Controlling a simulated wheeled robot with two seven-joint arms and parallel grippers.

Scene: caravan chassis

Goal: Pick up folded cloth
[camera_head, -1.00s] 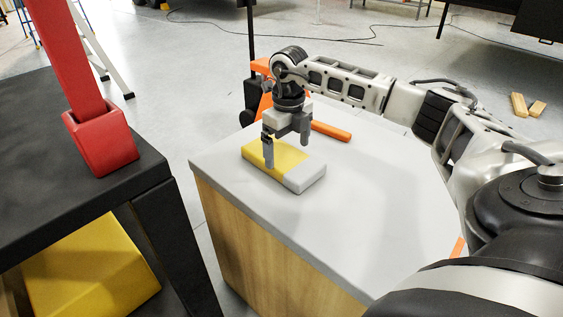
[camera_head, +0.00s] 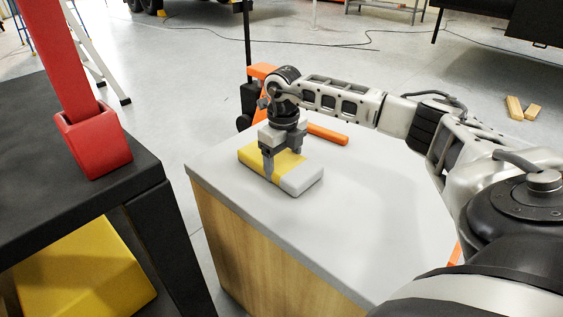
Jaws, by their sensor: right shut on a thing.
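The folded cloth (camera_head: 303,179) is a yellow and white block-shaped bundle lying on the grey top of a wooden-sided cabinet (camera_head: 350,215). My right gripper (camera_head: 283,169) points down over the cloth with its fingers on either side of the middle, shut on it. The cloth looks flat on the cabinet top; I see no gap under it. The far finger is partly hidden behind the cloth and gripper body. My left gripper is not in view.
A black table (camera_head: 85,205) with a red post in a red socket (camera_head: 92,143) stands at the left. A yellow object (camera_head: 85,275) sits below it.

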